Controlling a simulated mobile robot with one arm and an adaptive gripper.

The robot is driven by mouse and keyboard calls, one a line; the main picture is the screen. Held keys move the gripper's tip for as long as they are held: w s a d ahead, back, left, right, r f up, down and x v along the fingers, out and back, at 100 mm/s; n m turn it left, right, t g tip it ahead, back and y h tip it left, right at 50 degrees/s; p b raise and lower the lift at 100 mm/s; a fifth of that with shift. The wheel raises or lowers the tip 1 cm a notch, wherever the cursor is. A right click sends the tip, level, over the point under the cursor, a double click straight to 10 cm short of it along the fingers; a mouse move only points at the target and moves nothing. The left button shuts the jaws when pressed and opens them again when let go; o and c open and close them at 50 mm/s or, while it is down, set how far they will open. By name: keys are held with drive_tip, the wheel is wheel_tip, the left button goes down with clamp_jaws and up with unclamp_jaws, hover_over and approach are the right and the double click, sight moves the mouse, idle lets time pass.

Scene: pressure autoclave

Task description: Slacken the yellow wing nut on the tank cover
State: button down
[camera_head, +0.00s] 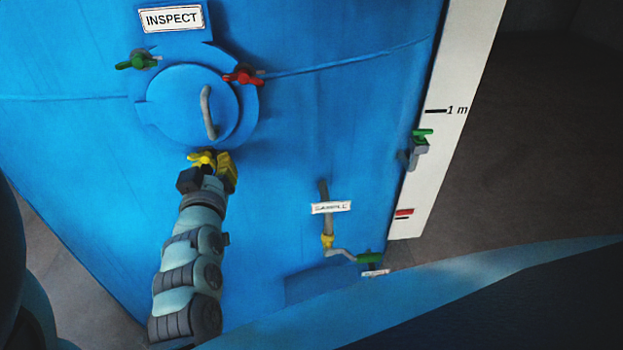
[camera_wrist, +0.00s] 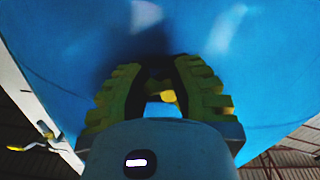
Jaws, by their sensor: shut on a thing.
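The yellow wing nut (camera_head: 203,159) sits at the lower edge of the round blue tank cover (camera_head: 185,105), below its grey handle (camera_head: 209,112). My gripper (camera_head: 208,164) is at the wing nut, coming from below, and is shut on it. In the wrist view the two ridged fingers of my gripper (camera_wrist: 163,92) stand on either side of a small yellow part of the wing nut (camera_wrist: 168,96). The fingers hide most of the nut in that view.
A green wing nut (camera_head: 137,61) and a red wing nut (camera_head: 243,76) sit at the cover's upper left and right. An INSPECT label (camera_head: 171,18) is above. A sample pipe with a green valve (camera_head: 369,258) juts out at lower right. A white level gauge board (camera_head: 440,125) stands further right.

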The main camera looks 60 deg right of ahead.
drive_tip(key=r, duration=0.2)
drive_tip(key=shift+w+a+r+t, duration=0.25)
drive_tip(key=shift+w+r+t, duration=0.05)
drive_tip(key=shift+w, duration=0.05)
drive_tip(key=c, duration=1.2)
unclamp_jaws()
drive_tip(key=shift+a, duration=0.1)
drive_tip(key=shift+o, duration=0.8)
drive_tip(key=shift+w+a, duration=0.15)
drive_tip(key=shift+o, duration=0.7)
drive_tip(key=shift+f, duration=0.35)
drive_tip(key=shift+f, duration=0.25)
